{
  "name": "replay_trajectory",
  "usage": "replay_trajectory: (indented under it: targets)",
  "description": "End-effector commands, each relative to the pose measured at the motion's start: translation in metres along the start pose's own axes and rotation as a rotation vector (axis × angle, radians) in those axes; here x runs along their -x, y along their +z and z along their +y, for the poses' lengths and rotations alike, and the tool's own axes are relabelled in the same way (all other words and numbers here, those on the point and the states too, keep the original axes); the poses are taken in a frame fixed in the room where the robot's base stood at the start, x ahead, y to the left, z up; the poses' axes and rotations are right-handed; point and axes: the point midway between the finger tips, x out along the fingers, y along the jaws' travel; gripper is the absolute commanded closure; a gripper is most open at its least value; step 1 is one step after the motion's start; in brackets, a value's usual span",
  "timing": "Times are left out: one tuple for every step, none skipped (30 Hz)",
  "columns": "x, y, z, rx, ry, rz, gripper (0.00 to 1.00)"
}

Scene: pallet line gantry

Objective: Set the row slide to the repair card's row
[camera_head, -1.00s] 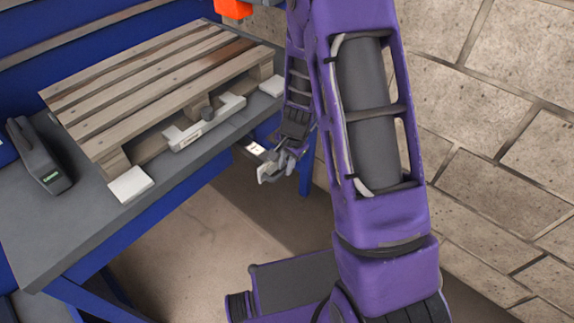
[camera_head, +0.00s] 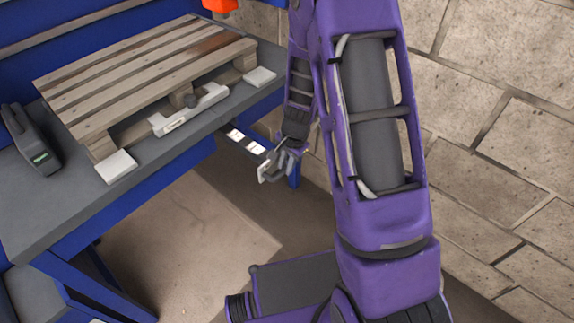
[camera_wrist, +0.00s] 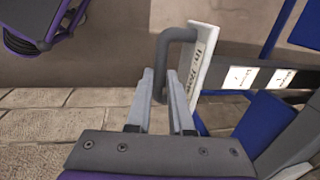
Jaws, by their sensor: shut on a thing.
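My gripper (camera_head: 270,168) is at the drawer's front, below the bench's right end. In the wrist view my gripper (camera_wrist: 163,84) is shut on the dark grey bar handle (camera_wrist: 163,50) of a drawer. The drawer's white front (camera_wrist: 203,65) carries printed text that I cannot read fully. The drawer (camera_head: 226,145) stands pulled out from under the bench, with white cards (camera_head: 254,147) lying in it. Their print is too small to read. A pale rail with a dark knob (camera_head: 190,101), possibly the row slide, lies along the pallet's near side.
A wooden pallet (camera_head: 130,78) lies on the grey bench top (camera_head: 30,205). White blocks (camera_head: 117,167) stand at its near corners. A dark handheld device (camera_head: 32,140) stands at left. A block wall (camera_head: 490,130) bounds the right.

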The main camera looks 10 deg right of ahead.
Motion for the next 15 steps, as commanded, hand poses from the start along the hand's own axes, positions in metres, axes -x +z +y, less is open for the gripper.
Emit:
replay_trajectory:
  targets:
    - [-0.0002,0.0005,0.0055,-0.003,0.01,-0.005,1.0]
    - [-0.0002,0.0004,0.0058,-0.003,0.01,-0.005,1.0]
    - [-0.0002,0.0005,0.0061,-0.003,0.011,-0.005,1.0]
    - [-0.0002,0.0005,0.0063,-0.003,0.011,-0.006,1.0]
    - [-0.0002,0.0005,0.0066,-0.003,0.011,-0.006,1.0]
    - [-0.0003,0.0005,0.0069,-0.003,0.012,-0.006,1.0]
    - [-0.0003,0.0005,0.0071,-0.004,0.012,-0.006,0.79]
    - [-0.0003,0.0005,0.0073,-0.004,0.013,-0.006,0.73]
    - [-0.0003,0.0005,0.0071,-0.004,0.012,-0.006,0.66]
    - [-0.0003,0.0004,0.0069,-0.004,0.012,-0.006,0.6]
    - [-0.0002,0.0004,0.0066,-0.004,0.012,-0.006,0.55]
    - [-0.0002,0.0004,0.0062,-0.003,0.011,-0.005,0.5]
    - [-0.0002,0.0003,0.0059,-0.003,0.01,-0.005,0.5]
    - [-0.0002,0.0003,0.0056,-0.003,0.01,-0.005,0.5]
    - [-0.0002,0.0003,0.0052,-0.003,0.009,-0.004,0.5]
